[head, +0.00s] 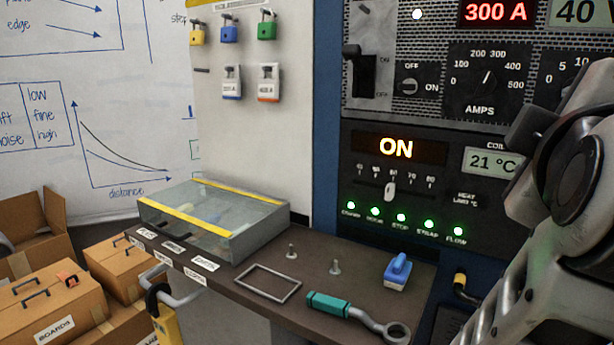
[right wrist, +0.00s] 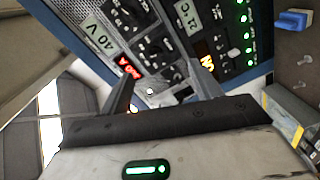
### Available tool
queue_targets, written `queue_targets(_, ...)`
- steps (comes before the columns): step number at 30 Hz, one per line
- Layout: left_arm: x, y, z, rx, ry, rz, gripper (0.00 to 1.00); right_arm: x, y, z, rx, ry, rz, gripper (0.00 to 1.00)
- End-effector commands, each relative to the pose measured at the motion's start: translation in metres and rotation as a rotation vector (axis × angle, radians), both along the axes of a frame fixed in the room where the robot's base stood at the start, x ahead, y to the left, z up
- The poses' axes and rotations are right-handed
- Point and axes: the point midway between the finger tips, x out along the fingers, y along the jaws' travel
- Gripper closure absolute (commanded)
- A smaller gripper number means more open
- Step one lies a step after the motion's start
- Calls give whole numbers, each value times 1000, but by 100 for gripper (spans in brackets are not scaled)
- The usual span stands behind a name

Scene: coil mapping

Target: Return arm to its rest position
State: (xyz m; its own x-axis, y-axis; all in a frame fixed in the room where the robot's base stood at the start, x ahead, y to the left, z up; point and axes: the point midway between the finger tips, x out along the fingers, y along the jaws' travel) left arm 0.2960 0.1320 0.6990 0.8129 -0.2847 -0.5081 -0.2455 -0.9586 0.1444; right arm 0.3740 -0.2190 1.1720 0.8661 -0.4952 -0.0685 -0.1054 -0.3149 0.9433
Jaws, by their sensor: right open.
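My right arm (head: 560,220) rises along the right edge of the head view, in front of the power supply panel. In the right wrist view my right gripper (right wrist: 165,75) has its two dark fingers apart, with nothing between them. The fingers point toward the panel (right wrist: 150,50), which looks tilted there. I cannot tell how far the fingertips are from it. My left gripper is in neither view.
A brown bench (head: 235,278) holds a clear-lidded case (head: 215,215), a teal-handled wrench (head: 345,310), a blue block (head: 398,270), a wire frame (head: 268,284) and two pegs. Cardboard boxes (head: 50,300) stand at left. Padlocks (head: 228,30) hang above.

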Motion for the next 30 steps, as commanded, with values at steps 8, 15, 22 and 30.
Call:
queue_targets(8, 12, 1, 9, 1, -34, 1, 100, 33, 0, -75, 114, 113, 44, 36)
queue_targets(15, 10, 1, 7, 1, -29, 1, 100, 45, 1, -200, 333, 295, 79, 36)
queue_targets(22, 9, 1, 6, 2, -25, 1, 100, -4, 6, -349, 677, 528, 23, 36)
queue_targets(30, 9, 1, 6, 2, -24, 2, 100, -88, 12, -443, 979, 715, -134, 36)
